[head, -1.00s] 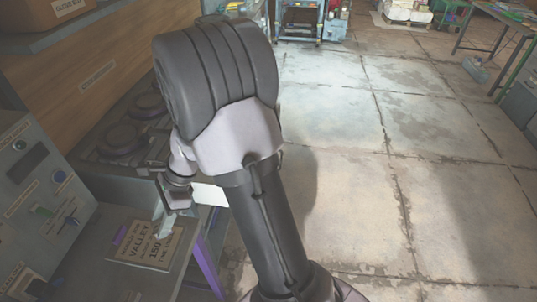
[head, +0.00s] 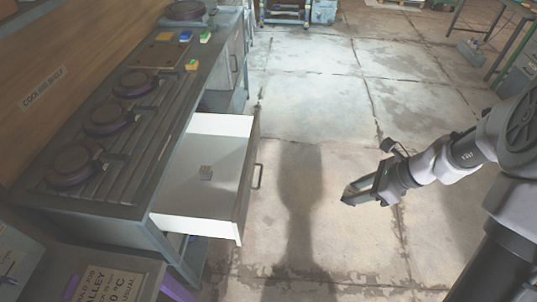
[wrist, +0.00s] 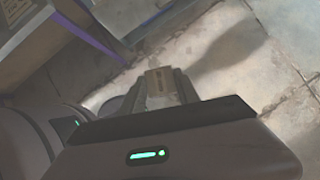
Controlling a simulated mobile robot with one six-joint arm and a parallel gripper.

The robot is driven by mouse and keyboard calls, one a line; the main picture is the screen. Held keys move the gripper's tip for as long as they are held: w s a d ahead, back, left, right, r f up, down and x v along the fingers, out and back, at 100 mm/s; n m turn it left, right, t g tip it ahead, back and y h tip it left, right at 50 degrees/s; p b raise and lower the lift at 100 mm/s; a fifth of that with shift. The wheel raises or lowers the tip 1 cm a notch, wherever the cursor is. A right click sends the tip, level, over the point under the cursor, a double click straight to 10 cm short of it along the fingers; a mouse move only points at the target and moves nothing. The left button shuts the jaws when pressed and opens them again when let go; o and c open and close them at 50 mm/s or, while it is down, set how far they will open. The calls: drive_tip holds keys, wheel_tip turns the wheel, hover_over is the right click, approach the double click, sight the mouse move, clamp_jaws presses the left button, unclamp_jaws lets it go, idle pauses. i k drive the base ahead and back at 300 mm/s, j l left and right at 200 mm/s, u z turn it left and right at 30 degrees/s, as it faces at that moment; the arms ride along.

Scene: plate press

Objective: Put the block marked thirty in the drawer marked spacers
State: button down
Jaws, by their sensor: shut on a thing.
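My gripper (head: 356,193) is at the right of the head view, over the open floor and apart from the bench. In the wrist view its fingers are shut on a small tan block (wrist: 160,80). The mark on this block is too small to read. A white drawer (head: 180,205) stands pulled open under the bench, to the left of my gripper.
The bench holds several dark round plates (head: 108,117). Small green (head: 205,37), blue (head: 186,36) and yellow-orange (head: 192,65) pieces lie near its far end. The drawer front (head: 246,185) juts into the aisle. The floor (head: 320,130) between drawer and arm is clear.

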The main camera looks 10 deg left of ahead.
sight(224, 156)
drive_tip(key=i+l, duration=0.2)
drive_tip(key=i, duration=0.25)
drive_tip(key=i+l, duration=0.25)
drive_tip(key=i, duration=0.25)
drive_tip(key=i+l, duration=0.2)
drive_tip(key=i, duration=0.25)
drive_tip(key=i+u, duration=0.25)
drive_tip(key=u, duration=0.25)
drive_tip(key=i+u, duration=0.2)
drive_tip(key=u, duration=0.3)
drive_tip(key=i+l+u, duration=0.15)
drive_tip(key=u, duration=0.35)
drive_tip(key=i+l+u, duration=0.2)
drive_tip(key=u, duration=0.3)
drive_tip(key=i+l+u, duration=0.2)
drive_tip(key=u, duration=0.25)
drive_tip(key=i+l+u, duration=0.15)
drive_tip(key=u, duration=0.3)
drive_tip(key=i+l+u, duration=0.15)
drive_tip(key=l+u, duration=0.25)
drive_tip(key=i+l+u, duration=0.1)
drive_tip(key=l+u, duration=0.15)
drive_tip(key=u, duration=0.2)
